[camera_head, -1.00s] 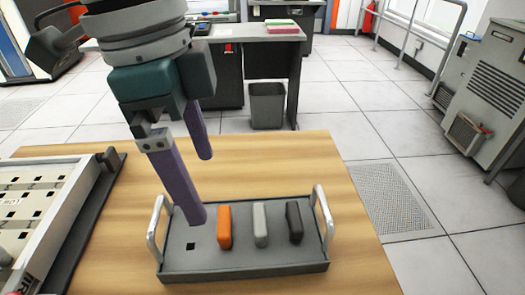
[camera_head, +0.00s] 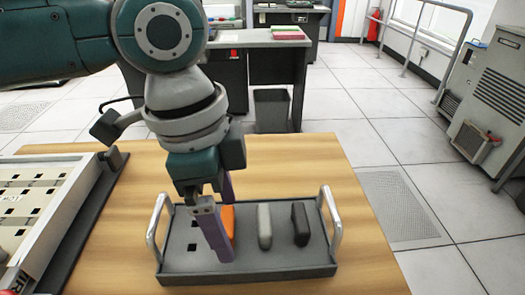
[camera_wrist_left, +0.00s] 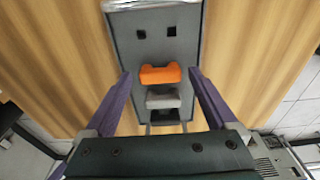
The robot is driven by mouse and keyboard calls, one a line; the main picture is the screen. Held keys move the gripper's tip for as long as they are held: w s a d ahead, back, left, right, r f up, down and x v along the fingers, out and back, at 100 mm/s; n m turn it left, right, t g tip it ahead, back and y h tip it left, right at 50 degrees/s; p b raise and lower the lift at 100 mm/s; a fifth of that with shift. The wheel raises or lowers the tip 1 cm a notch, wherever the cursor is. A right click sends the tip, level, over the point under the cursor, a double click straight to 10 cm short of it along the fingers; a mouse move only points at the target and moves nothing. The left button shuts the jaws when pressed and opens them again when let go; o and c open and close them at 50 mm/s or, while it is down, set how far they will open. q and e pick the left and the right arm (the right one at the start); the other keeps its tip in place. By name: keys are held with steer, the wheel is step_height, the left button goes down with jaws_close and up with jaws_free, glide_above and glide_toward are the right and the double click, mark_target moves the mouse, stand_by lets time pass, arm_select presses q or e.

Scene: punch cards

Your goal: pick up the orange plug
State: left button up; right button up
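The orange plug (camera_head: 230,221) stands in the grey tray (camera_head: 285,262) and is partly hidden behind a finger of my left gripper (camera_head: 226,228) in the head view. In the left wrist view the orange plug (camera_wrist_left: 160,74) lies between the two purple fingertips of the left gripper (camera_wrist_left: 159,73), with a gap on each side. The gripper is open and holds nothing. A light grey plug (camera_head: 265,226) and a dark plug (camera_head: 300,223) stand to the right of the orange one. My right gripper is in neither view.
The tray has upright metal handles at both ends, left (camera_head: 157,222) and right (camera_head: 330,218). Empty square holes (camera_wrist_left: 171,30) show in the tray. A white slotted panel (camera_head: 45,205) lies at the left. The wooden table (camera_head: 360,265) is clear at the right.

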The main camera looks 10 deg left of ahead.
arm_select(q)
steer(key=c, duration=1)
steer(key=shift+r, duration=0.1)
step_height(320, 180, up, 20)
steer(key=p, duration=0.4)
step_height(320, 180, up, 5)
steer(key=p, duration=0.7)
glide_above(225, 220)
